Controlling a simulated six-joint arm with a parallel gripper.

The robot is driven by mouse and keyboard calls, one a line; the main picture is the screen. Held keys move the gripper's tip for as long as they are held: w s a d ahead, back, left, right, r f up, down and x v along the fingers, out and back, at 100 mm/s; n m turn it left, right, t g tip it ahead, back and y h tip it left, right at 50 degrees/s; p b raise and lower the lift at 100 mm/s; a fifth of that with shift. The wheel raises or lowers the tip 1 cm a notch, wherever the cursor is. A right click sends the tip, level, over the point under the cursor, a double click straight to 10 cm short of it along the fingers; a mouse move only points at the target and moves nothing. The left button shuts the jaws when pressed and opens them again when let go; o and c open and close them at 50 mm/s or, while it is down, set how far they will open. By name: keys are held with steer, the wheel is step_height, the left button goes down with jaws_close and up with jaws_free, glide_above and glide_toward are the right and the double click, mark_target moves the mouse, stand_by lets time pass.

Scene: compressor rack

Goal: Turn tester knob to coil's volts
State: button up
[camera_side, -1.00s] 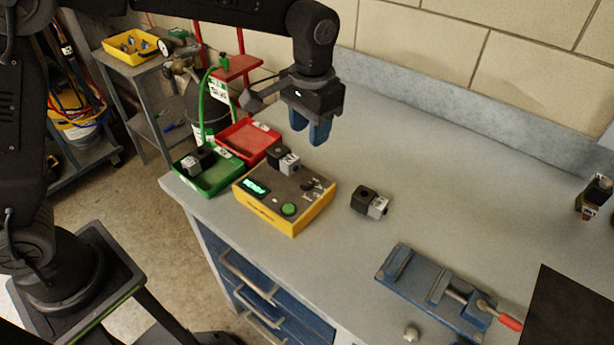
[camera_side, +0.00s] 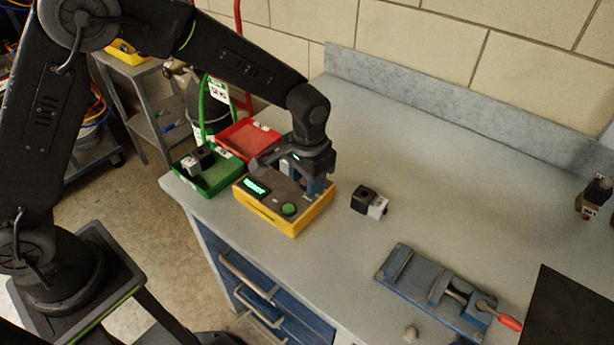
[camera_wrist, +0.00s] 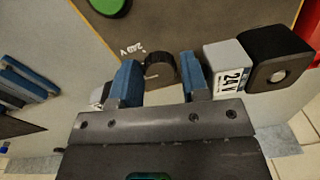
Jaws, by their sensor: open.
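The yellow tester (camera_side: 268,216) sits on the bench with a lit green display (camera_side: 256,187) and a green button (camera_side: 289,209). In the wrist view its black knob (camera_wrist: 160,70) lies between my open blue fingers, with no clear grip on it. A "240 V" mark (camera_wrist: 133,48) is printed beside the knob. A coil labelled 24 V (camera_wrist: 228,70), with a grey part and a black block, is on the right in the wrist view. My gripper (camera_side: 309,190) is down over the tester's right side and hides the knob and most of this coil in the side view.
A loose coil (camera_side: 369,201) lies right of the tester. A green tray (camera_side: 219,183) holds another coil (camera_side: 198,160); a red tray (camera_side: 245,139) is behind it. The bench behind is clear.

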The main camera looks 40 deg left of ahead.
steer(key=c, duration=0.6)
steer(key=shift+c, duration=0.2)
steer(key=shift+n, duration=3.1)
steer(key=o, duration=0.6)
steer(key=shift+o, duration=0.2)
